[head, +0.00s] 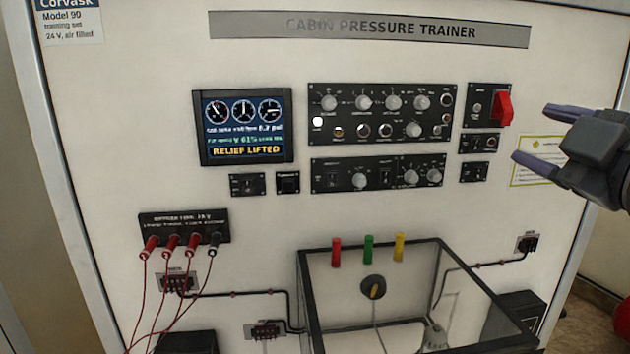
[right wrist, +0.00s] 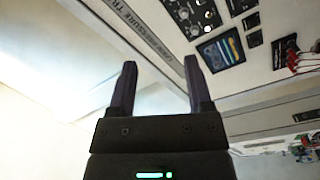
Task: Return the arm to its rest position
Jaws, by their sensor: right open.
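My right gripper (head: 532,132) is open and empty at the right of the head view, to the right of the red switch (head: 504,109) and apart from it. Its two fingers point left toward the panel. In the right wrist view the two dark fingers (right wrist: 160,85) stand apart with nothing between them; the panel lies tilted behind them. My left gripper is not in view.
The white trainer panel (head: 130,110) carries a screen (head: 243,127) reading "RELIEF LIFTED", a knob panel (head: 381,113) and red and black plugs with leads (head: 170,243). An open-topped clear box (head: 300,290) juts out low in the middle. A yellow-edged label (head: 537,165) is behind my gripper.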

